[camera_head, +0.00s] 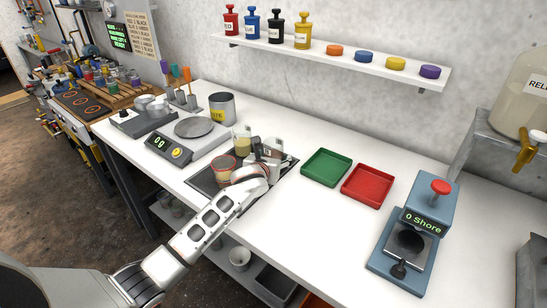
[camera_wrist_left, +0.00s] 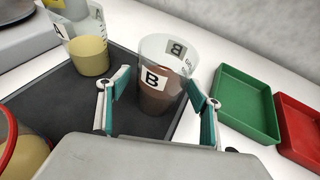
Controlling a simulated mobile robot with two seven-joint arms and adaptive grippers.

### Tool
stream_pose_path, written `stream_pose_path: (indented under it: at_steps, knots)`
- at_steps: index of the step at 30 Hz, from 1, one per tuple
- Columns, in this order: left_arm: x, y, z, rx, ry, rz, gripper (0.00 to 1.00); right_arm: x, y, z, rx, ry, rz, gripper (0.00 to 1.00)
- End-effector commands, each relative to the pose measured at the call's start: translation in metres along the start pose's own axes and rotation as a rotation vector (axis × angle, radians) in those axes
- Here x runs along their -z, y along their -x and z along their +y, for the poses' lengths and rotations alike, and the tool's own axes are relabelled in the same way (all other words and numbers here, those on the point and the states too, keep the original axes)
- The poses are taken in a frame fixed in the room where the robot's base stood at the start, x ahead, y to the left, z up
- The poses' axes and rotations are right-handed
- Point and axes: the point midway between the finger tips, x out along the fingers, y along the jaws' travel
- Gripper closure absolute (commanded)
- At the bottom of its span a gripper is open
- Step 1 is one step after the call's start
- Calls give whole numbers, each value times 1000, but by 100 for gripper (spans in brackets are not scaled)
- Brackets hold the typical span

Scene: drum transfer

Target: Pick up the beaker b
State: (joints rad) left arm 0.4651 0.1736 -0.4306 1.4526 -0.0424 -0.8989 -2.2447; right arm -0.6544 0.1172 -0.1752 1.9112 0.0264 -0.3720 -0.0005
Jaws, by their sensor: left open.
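The beaker b (camera_wrist_left: 154,98) is a clear cup marked B with brown contents. It stands upright on a dark mat (camera_wrist_left: 55,92) in the left wrist view. My left gripper (camera_wrist_left: 158,108) is open, with one teal-padded finger at each side of the beaker; I cannot tell whether either finger touches it. In the head view my left gripper (camera_head: 264,160) reaches over the mat and hides most of the beaker.
Another beaker with yellow contents (camera_wrist_left: 90,58) stands behind left on the mat. A red-rimmed container (camera_head: 223,168) is close on the left. A green tray (camera_head: 326,168) and red tray (camera_head: 368,186) lie to the right. A scale (camera_head: 180,145) stands further left.

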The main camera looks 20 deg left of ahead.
Motion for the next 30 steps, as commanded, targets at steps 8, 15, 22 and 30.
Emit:
stream_pose_path:
  at_steps: [8, 15, 22, 30]
  knots:
    - [0, -9, 0, 0, -1, -1, 35, 3, -1, 4, -4, 5, 4, 39]
    - [0, -9, 0, 0, 0, 0, 67, 0, 0, 6, -6, 7, 1, 39]
    - [-1, -9, 0, 0, 0, -2, 83, -1, 0, 5, -5, 6, -2, 39]
    - [-2, -8, 0, 0, 0, -1, 83, -2, 0, 4, -4, 5, -3, 39]
